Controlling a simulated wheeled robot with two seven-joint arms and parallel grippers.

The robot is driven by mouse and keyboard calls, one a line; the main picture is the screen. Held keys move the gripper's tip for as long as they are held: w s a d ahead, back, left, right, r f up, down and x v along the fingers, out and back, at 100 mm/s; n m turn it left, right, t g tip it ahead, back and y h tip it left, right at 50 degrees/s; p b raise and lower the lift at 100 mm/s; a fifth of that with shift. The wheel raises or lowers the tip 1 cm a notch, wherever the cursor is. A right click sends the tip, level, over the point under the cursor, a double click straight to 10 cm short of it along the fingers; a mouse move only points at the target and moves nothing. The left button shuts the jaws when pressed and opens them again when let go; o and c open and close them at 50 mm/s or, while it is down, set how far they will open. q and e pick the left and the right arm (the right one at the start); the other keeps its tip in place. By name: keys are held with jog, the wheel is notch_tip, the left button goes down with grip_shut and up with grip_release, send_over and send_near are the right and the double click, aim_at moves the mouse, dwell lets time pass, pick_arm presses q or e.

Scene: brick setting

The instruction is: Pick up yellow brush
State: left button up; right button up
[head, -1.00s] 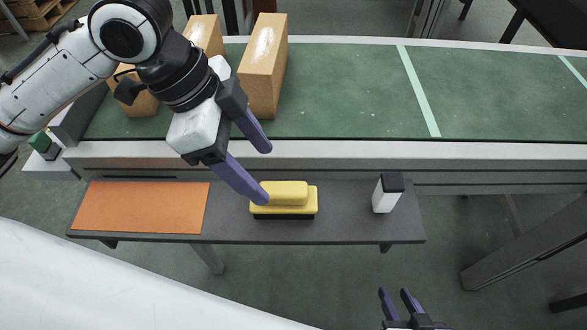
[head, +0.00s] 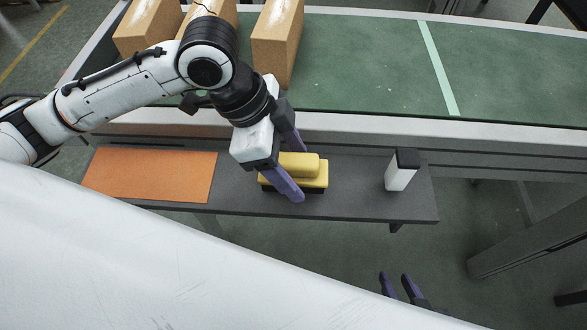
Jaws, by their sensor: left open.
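The yellow brush (head: 312,174), with a dark bristle base, lies on the dark grey shelf (head: 360,205) in front of the conveyor. My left gripper (head: 299,172) is open at the brush's left part. One purple finger is on the near side and the other toward the far side, partly hidden behind the gripper body. I cannot tell whether the fingers touch the brush. My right gripper (head: 396,286) is at the bottom of the picture, its two purple fingers apart and nothing between them.
An orange mat (head: 150,175) lies on the shelf's left part. A white block with a black top (head: 401,172) stands to the right of the brush. Behind is the green conveyor (head: 370,70) with several cardboard boxes (head: 276,45). The shelf between brush and white block is clear.

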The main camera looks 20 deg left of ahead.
aim_at(294, 159)
pick_arm(q)
jog(key=c, duration=1.2)
notch_tip(294, 159, up, 10)
jog(key=shift+r+p, duration=0.1)
jog(key=shift+p, duration=0.95)
jog(key=shift+c, duration=0.2)
